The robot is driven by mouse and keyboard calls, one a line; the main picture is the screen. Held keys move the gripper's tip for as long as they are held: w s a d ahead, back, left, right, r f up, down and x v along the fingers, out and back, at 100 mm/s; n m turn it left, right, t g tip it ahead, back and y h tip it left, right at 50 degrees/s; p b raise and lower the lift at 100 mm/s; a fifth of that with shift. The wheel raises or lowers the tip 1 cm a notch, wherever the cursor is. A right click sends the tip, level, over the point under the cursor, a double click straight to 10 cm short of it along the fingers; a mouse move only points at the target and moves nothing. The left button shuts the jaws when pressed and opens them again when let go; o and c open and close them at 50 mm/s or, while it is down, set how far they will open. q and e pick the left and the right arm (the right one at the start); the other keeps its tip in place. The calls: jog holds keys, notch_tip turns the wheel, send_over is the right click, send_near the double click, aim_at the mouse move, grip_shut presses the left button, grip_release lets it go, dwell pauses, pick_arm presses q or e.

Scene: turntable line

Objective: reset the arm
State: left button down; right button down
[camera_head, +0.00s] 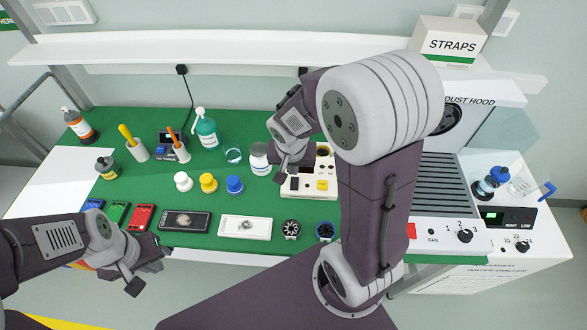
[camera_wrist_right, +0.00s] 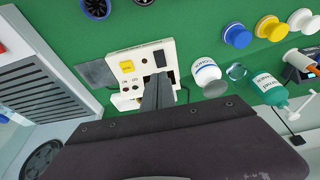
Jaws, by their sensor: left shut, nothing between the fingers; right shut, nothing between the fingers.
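My right gripper (camera_head: 284,176) is shut and empty, over the left edge of a cream control box (camera_head: 326,170) with a yellow button on the green bench. In the right wrist view the shut fingers (camera_wrist_right: 158,90) overlap the same box (camera_wrist_right: 130,64); I cannot tell whether they touch it. My right arm stands tall in the middle of the head view and hides part of the bench. My left gripper (camera_head: 134,286) is shut and empty, low at the left, in front of the bench's near edge.
The green bench (camera_head: 270,208) holds a white jar (camera_head: 260,158), a teal bottle (camera_head: 206,130), three knobs, trays and small bottles. A dust hood (camera_head: 465,185) stands at the right. A shelf (camera_head: 220,50) with a STRAPS box (camera_head: 447,42) runs above the back.

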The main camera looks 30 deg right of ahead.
jog(key=shift+s+a+r, duration=0.15)
jog(key=shift+s+r, duration=0.1)
jog(key=shift+s, duration=0.05)
jog(key=shift+w+f, duration=0.1)
jog(key=shift+w, duration=0.1)
jog(key=s+a+f+n+g+y, duration=0.1)
jog(key=s+a+f+n, duration=0.1)
jog(key=s+a+n, duration=0.2)
jog(key=s+n, duration=0.2)
jog(key=s, duration=0.2)
jog(key=shift+s+a+g+y, duration=0.15)
jog(key=shift+s+g+y, duration=0.15)
jog(key=shift+y, duration=0.1)
dwell(0.5)
